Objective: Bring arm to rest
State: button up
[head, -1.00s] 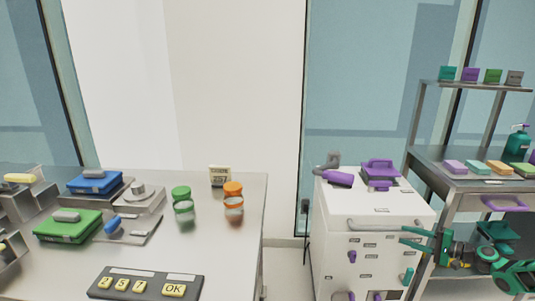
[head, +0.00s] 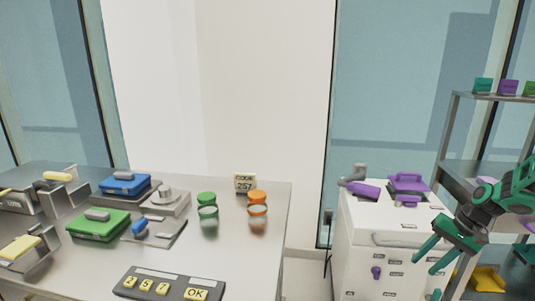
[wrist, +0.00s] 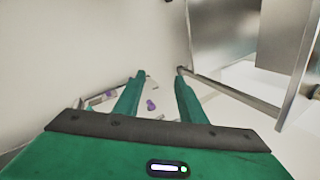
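My gripper (head: 426,263) is green and shows at the right of the head view, in front of the white cabinet's right side. Its fingers point down and to the left. In the wrist view my gripper (wrist: 160,75) has its two green fingers spread apart, with nothing held between them. The arm is bent, with its upper links in front of the shelf unit.
A white cabinet (head: 390,225) bears purple items. A metal shelf unit (head: 448,140) stands at right.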

jog(key=s+a+r+g+h, duration=0.1)
jog(key=s+a+r+h, duration=0.3)
jog(key=s+r, duration=1)
jog(key=s+a, duration=0.2)
jog(key=s, duration=0.6)
jog(key=s+a, duration=0.1)
jog(key=s, duration=0.8)
jog(key=shift+a, duration=0.4)
jog(key=shift+w+f+h, duration=0.2)
jog(key=shift+w+h, duration=0.1)
jog(key=shift+w, duration=0.3)
